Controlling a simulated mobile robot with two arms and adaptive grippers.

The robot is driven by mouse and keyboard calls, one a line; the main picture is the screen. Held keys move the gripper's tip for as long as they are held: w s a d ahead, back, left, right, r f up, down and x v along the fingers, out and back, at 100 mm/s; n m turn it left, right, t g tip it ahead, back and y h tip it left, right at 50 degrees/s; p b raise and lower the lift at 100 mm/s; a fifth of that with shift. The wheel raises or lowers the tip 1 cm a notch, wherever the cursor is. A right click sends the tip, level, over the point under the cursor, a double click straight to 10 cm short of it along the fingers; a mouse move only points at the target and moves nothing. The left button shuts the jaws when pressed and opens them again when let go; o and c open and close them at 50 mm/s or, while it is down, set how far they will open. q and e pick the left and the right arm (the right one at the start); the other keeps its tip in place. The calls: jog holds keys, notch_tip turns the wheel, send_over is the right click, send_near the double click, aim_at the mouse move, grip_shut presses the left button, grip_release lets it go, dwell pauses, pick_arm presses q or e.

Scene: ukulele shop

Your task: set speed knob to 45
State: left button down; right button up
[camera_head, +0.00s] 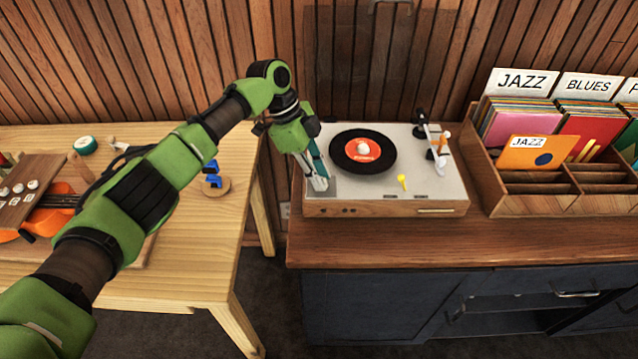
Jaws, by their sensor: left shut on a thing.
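The turntable (440,188) stands on the wooden cabinet top, with a small black record with an orange label (363,150) on its platter. My left gripper (319,184) reaches down to the front left corner of the turntable's deck. Its fingers are shut on the speed knob there. The knob is hidden by the fingers, and its setting cannot be read. A small yellow piece (402,181) is on the deck at the front, and the tonearm (432,148) is at the right side. My right gripper is not in view.
A wooden record crate (531,205) with Jazz and Blues dividers stands right of the turntable. A light wooden table (192,257) at left holds a ukulele (50,219) and a small blue clamp-like thing (212,173). The cabinet's front strip (400,240) is clear.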

pick_arm(q)
jog(key=shift+m+g+b, duration=0.3)
jog(key=shift+m+b, duration=0.5)
jog(key=shift+m, duration=0.1)
jog(key=c, duration=1.8)
grip_release()
jog(key=shift+c, duration=0.2)
jog(key=shift+w, duration=0.1)
jog(key=v, duration=1.2)
jog(key=shift+d, duration=0.2)
